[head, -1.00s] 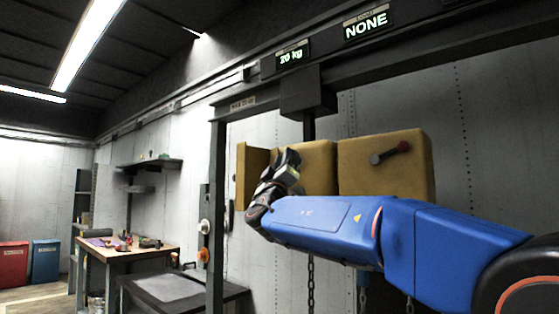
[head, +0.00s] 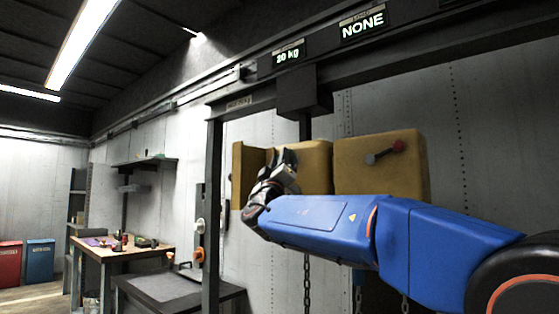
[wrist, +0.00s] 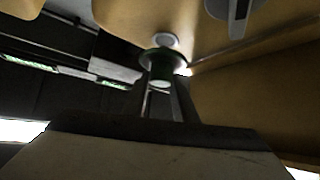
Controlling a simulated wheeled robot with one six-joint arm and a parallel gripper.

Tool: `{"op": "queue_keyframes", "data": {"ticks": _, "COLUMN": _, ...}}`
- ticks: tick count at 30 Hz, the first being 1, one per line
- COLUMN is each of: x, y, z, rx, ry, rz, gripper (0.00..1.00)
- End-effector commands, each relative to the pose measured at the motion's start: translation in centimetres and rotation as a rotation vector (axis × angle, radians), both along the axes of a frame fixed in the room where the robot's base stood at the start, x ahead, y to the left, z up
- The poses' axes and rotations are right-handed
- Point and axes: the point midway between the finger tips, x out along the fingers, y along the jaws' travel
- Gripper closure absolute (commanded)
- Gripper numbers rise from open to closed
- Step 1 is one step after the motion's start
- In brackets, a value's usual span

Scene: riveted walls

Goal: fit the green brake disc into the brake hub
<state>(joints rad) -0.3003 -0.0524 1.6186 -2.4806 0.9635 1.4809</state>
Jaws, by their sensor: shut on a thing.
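My gripper (wrist: 160,88) points up in the wrist view, its fingers shut on the green brake disc (wrist: 161,62), a small dark green round piece. A pale round part (wrist: 167,40) on the yellow housing shows just beyond the disc; it may be the brake hub. I cannot tell whether the disc touches it. In the head view my gripper (head: 286,168) is in front of the left yellow housing (head: 313,162), and the disc cannot be made out there.
A grey lever (head: 378,157) with a red knob sticks out of the right yellow housing (head: 420,170). A dark gantry frame (head: 214,210) stands at the left, with chains hanging below. A workbench (head: 110,253) with small items is farther left. Another grey lever (wrist: 238,18) shows in the wrist view.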

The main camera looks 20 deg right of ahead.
Motion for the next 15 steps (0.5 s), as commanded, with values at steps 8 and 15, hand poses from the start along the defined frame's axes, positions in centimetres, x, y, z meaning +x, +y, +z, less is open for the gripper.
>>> {"op": "queue_keyframes", "data": {"ticks": 8, "x": 0.09, "y": -0.15, "z": 0.03, "rx": 0.0, "ry": -0.001, "rz": -0.001, "gripper": 1.0}}
{"op": "queue_keyframes", "data": {"ticks": 15, "x": 0.42, "y": -0.64, "z": 0.04, "rx": -0.001, "ry": 0.0, "rz": -0.001, "gripper": 1.0}}
